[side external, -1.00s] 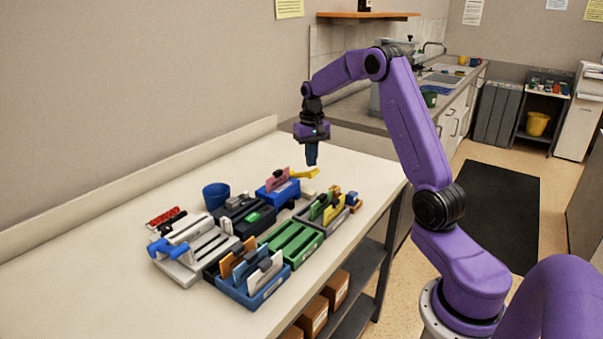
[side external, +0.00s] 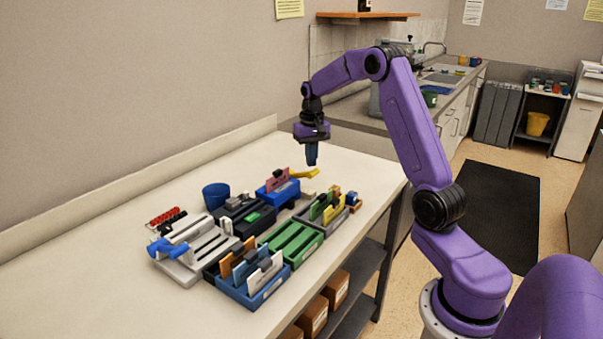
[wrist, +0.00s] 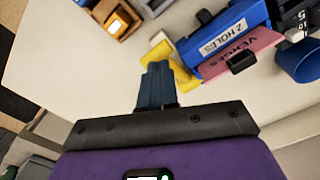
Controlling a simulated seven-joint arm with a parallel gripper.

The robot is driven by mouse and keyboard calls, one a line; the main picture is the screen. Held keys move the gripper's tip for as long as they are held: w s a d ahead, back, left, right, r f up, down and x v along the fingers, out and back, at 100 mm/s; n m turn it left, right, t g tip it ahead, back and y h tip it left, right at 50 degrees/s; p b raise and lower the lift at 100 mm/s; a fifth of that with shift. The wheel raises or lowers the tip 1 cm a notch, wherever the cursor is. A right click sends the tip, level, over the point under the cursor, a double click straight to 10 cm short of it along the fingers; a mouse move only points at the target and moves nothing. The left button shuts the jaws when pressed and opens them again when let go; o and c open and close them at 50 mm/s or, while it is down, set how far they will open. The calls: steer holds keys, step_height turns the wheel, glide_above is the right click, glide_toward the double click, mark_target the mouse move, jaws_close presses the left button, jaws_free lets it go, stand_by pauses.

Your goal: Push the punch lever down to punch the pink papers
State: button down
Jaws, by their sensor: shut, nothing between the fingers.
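The blue hole punch (side external: 284,191), labelled "2 HOLES", stands at the far end of the group on the table. It also shows at the upper right of the wrist view (wrist: 225,42). Its yellow lever (side external: 303,173) sticks out to the right and looks raised. Pink papers (side external: 277,179) with a black clip stand in the punch; they show in the wrist view (wrist: 245,52) too. My gripper (side external: 312,163) is shut and empty, pointing down just above the lever. In the wrist view its fingertips (wrist: 158,68) overlap part of the yellow lever (wrist: 180,70); contact cannot be told.
A blue cup (side external: 215,196) stands left of the punch. Green (side external: 291,243), blue (side external: 252,292) and grey (side external: 318,219) racks, some with cards, fill the front. A grey device with a blue handle (side external: 167,248) is at left. The table's back strip is clear.

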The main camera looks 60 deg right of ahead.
mark_target(311, 171)
steer(key=shift+f, duration=3.05)
steer(key=shift+r, duration=5.55)
